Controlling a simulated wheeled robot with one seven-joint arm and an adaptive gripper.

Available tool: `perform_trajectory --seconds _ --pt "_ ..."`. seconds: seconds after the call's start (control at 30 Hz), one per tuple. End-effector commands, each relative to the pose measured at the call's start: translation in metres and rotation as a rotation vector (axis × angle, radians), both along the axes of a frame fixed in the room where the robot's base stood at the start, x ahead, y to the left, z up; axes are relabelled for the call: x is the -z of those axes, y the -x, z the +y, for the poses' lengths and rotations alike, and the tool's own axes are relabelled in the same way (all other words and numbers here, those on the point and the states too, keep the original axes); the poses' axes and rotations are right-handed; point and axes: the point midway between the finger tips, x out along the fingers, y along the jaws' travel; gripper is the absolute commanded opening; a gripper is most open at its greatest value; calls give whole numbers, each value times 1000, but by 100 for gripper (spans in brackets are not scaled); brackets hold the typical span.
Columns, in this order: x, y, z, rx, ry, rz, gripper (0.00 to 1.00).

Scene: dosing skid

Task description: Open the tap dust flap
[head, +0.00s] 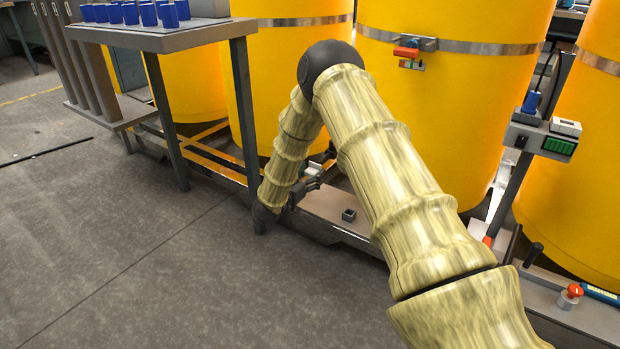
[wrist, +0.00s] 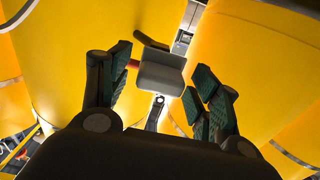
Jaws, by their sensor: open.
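A grey, smooth, box-like cover (wrist: 162,72), which looks like the tap dust flap, is in the middle of the wrist view. A darker grey bar shows just above it, and a small red part pokes out at its left. My gripper (wrist: 165,66) is open, with one finger to the left of the cover and one to the right. I see no clear grip on it; whether a finger touches it I cannot tell. In the head view my gripper (head: 314,178) is low by the yellow tanks, partly hidden by my arm, and the flap cannot be made out there.
Large yellow tanks (head: 450,110) stand close behind my gripper. A low skid deck (head: 335,207) carries a small dark square cup (head: 348,215). A grey table (head: 165,38) with several blue cups is at the upper left. The floor (head: 130,250) in front is clear.

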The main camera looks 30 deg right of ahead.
Motion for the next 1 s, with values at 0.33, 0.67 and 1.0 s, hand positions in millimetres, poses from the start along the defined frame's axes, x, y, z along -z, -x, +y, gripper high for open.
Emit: perform_trajectory --seconds 0.33,0.67,1.0 --pt "0 -1 -1 -1 0 1 53" --pt "0 0 -1 0 -1 1 19" --pt "-6 0 0 0 -47 20 19"
